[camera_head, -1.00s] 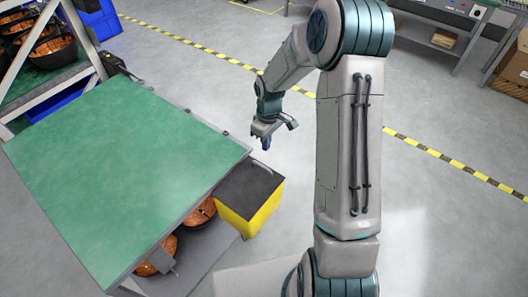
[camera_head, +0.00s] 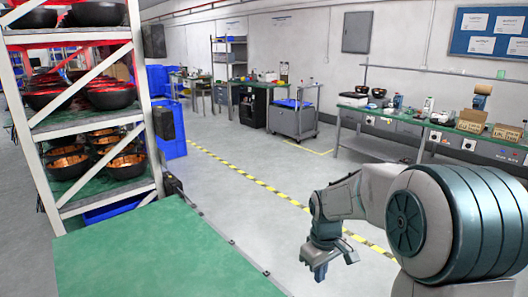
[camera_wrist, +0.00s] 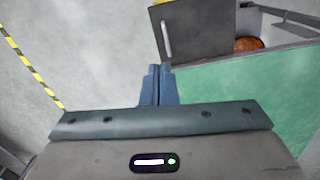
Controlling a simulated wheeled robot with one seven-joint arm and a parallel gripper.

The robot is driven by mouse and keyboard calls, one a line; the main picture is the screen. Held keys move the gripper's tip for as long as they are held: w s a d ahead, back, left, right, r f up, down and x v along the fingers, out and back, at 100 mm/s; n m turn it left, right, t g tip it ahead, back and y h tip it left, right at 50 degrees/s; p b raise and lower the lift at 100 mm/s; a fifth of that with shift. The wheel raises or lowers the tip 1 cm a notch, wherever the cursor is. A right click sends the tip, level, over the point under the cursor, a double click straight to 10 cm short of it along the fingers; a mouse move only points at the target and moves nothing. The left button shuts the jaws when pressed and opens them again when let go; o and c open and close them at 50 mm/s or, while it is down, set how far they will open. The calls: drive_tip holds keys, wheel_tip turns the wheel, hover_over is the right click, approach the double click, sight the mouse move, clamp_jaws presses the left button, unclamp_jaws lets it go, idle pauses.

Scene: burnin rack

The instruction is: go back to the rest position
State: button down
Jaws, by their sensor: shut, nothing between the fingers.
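My gripper (camera_head: 320,270) hangs at the end of my bent arm, over the floor to the right of the green tabletop. In the wrist view my gripper (camera_wrist: 158,72) has its two blue fingers pressed together, with nothing between them. It touches nothing that I can see.
The green tabletop (camera_head: 150,255) is bare and lies left of my gripper. A rack (camera_head: 100,127) with black bowls stands behind it. Workbenches (camera_head: 430,137) line the back wall. The floor between is clear.

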drive_tip(key=s+r+m+t, duration=0.1)
drive_tip(key=s+r+m, duration=0.2)
drive_tip(key=s, duration=0.7)
drive_tip(key=s+r+m+t, duration=0.2)
drive_tip(key=s+r, duration=0.3)
drive_tip(key=s, duration=0.5)
drive_tip(key=shift+r+m, duration=0.2)
drive_tip(key=shift+m, duration=0.6)
drive_tip(key=shift+d, duration=0.2)
